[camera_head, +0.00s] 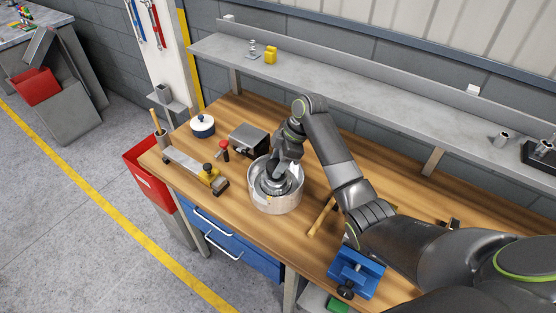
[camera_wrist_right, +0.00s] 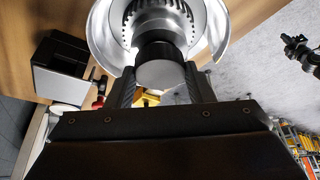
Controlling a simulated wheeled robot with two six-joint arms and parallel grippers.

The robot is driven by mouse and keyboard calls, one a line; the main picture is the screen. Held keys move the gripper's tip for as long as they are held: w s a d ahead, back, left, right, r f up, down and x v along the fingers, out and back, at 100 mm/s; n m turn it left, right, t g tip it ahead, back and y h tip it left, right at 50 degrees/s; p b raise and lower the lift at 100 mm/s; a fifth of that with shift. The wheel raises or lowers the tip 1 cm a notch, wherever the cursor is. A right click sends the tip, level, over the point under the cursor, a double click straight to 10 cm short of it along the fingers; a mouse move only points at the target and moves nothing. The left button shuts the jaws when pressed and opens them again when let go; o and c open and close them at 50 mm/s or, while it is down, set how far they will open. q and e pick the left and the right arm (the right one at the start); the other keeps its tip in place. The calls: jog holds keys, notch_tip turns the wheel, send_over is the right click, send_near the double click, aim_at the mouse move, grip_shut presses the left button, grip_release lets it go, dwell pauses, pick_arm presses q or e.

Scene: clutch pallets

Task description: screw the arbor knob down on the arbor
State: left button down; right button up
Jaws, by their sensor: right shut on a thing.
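The clutch housing, a silver round bowl (camera_head: 272,202), stands on the wooden bench with dark toothed parts inside; its bright rim also shows in the right wrist view (camera_wrist_right: 214,25). My right gripper (camera_head: 277,169) reaches down into the bowl from above. In the right wrist view its two fingers (camera_wrist_right: 162,88) are on either side of a dark round knob with a grey end face (camera_wrist_right: 160,74), shut on it. The knob sits over the middle of the toothed parts. The arbor is hidden behind the knob, so I cannot tell how far down the knob is. My left gripper is not in view.
A grey box (camera_head: 249,138), a red-handled tool (camera_head: 223,147) and a white round pot (camera_head: 202,126) stand left of the bowl. A metal bar fixture with yellow (camera_head: 208,173) lies at the front left. A wooden-handled hammer (camera_head: 320,217) and a blue vise (camera_head: 356,272) lie to the right.

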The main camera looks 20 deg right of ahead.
jog(key=shift+f, duration=0.4)
dwell(0.3)
jog(key=o, duration=1.1)
